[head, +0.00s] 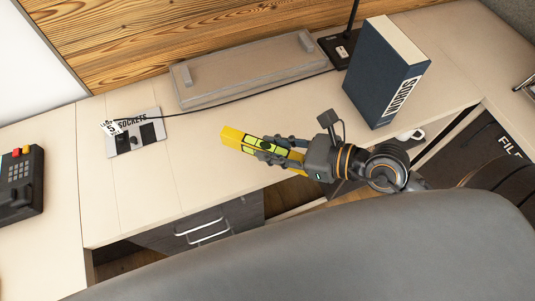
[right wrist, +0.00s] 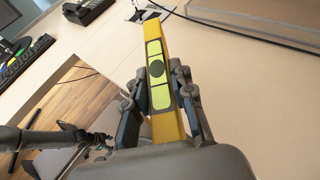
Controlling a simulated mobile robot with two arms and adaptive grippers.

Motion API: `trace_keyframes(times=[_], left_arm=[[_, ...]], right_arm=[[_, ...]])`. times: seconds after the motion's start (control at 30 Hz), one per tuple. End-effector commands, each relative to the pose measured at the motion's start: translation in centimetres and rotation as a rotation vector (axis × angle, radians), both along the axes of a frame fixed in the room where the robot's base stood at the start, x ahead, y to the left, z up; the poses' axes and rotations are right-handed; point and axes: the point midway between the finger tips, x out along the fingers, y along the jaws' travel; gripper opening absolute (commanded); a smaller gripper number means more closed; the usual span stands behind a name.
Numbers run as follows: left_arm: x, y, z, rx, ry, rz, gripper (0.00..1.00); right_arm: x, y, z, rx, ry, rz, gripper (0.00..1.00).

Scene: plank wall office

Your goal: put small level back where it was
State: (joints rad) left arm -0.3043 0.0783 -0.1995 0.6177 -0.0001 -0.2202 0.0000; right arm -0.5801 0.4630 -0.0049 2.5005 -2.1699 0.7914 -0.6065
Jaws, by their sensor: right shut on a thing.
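The small level (head: 262,150) is yellow with light green panels. In the head view it lies within my right gripper (head: 270,150), over the front part of the desk (head: 210,180). My right gripper is shut on the level, one finger on each side. In the right wrist view the level (right wrist: 158,70) points away from the palm, with a dark round mark amid its green panels. Its near end is hidden by the gripper. A dark arm, which looks like my left one, shows at the lower left of the right wrist view; its gripper (right wrist: 95,138) is too small to read.
A telephone (head: 20,185) is far left.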

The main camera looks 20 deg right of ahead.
Motion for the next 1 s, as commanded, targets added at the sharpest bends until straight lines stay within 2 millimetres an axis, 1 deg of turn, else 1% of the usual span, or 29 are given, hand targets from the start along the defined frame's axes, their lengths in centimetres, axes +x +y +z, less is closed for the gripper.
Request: trace_keyframes(times=[0.03,0.07,0.1,0.2,0.33,0.47,0.53,0.6,0.7,0.8,1.0], left_arm=[[0.0,-0.1,-1.9,-0.001,-0.001,0.000,0.57],[0.0,-0.1,-1.3,-0.001,0.000,0.000,0.57],[0.1,-0.1,-1.0,-0.001,0.000,0.000,0.57],[0.2,-0.1,-1.2,-0.001,-0.002,0.000,0.57],[0.3,-0.1,-1.3,-0.002,-0.004,0.000,0.57],[0.4,-0.1,-1.4,-0.001,-0.006,0.000,0.57],[0.5,-0.1,-1.6,-0.001,-0.007,-0.001,0.57],[0.5,-0.1,-1.8,-0.002,-0.008,-0.001,0.57],[0.6,-0.1,-1.9,-0.001,-0.008,-0.001,0.57],[0.6,0.0,-1.9,-0.001,-0.008,-0.001,0.57],[0.6,0.1,-1.9,0.000,-0.008,-0.002,0.57]], right_arm=[[1.2,-0.2,-1.2,-0.001,-0.010,-0.001,0.00],[1.6,-0.3,-1.4,-0.002,-0.002,-0.001,0.00],[2.2,-0.4,-2.1,0.000,0.004,-0.001,0.00],[3.6,-0.7,-3.8,0.001,0.002,-0.001,0.00],[4.8,-0.8,-5.2,0.002,0.002,0.000,0.00],[5.4,-0.9,-5.9,0.001,0.001,0.000,0.00],[5.9,-1.0,-6.7,0.001,0.003,-0.001,0.00],[5.7,-1.0,-7.9,0.002,0.005,0.000,0.00],[5.7,-1.0,-9.0,0.002,0.004,-0.001,0.00],[5.7,-1.0,-9.4,0.001,0.001,-0.001,0.00],[5.7,-1.0,-9.3,0.001,0.001,0.000,0.00]])
